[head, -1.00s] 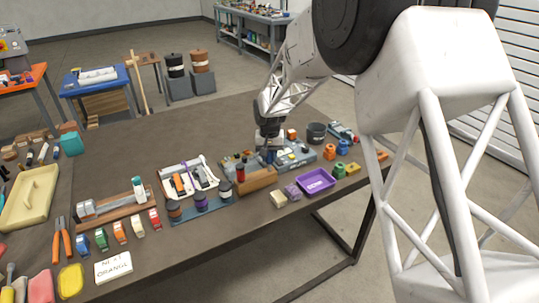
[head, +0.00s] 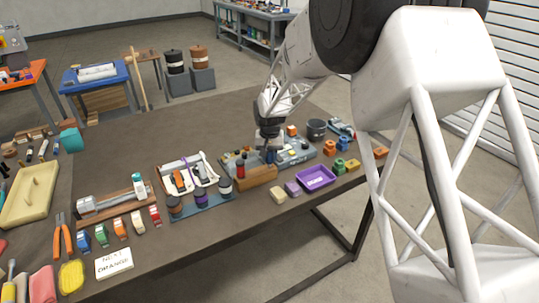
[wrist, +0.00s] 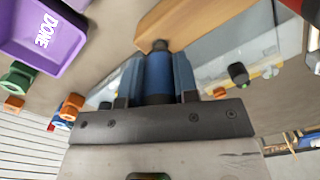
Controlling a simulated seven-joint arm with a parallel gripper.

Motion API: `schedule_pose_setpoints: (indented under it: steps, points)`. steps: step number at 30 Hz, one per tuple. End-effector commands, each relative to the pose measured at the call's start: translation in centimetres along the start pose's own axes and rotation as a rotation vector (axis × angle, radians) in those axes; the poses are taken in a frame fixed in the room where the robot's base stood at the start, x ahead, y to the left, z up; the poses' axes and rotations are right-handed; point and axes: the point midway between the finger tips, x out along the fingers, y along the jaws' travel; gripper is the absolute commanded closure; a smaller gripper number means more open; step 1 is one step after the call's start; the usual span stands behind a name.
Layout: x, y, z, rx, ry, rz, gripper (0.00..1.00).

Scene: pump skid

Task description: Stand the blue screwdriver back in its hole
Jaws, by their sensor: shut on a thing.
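My gripper (wrist: 158,80) is shut on the blue screwdriver, with a finger on each side of its blue handle (wrist: 158,72). In the head view my gripper (head: 269,152) points down at the right end of the wooden block (head: 258,178), with a little of the blue handle showing. The wooden block also fills the top middle of the wrist view (wrist: 205,22). The dark end of the screwdriver overlaps the block's edge there. The shaft and the hole are hidden, so I cannot tell whether the tip is in it. A red screwdriver (head: 240,168) stands at the block's left end.
The purple tray (head: 316,178) marked DONE lies right of the block. A beige piece (head: 278,195) and a small purple piece (head: 293,188) lie in front. A grey fixture (head: 296,154) stands close behind my gripper. Jars (head: 201,198) stand left. Open table lies behind.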

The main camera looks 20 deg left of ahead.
Motion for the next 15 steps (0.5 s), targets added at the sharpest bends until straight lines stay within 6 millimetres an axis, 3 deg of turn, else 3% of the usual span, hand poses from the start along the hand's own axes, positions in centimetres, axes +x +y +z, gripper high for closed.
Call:
schedule_pose_setpoints:
  steps: [15]
  points:
    - [0.92, 0.01, 0.02, 0.0, -0.001, 0.0, 0.96]
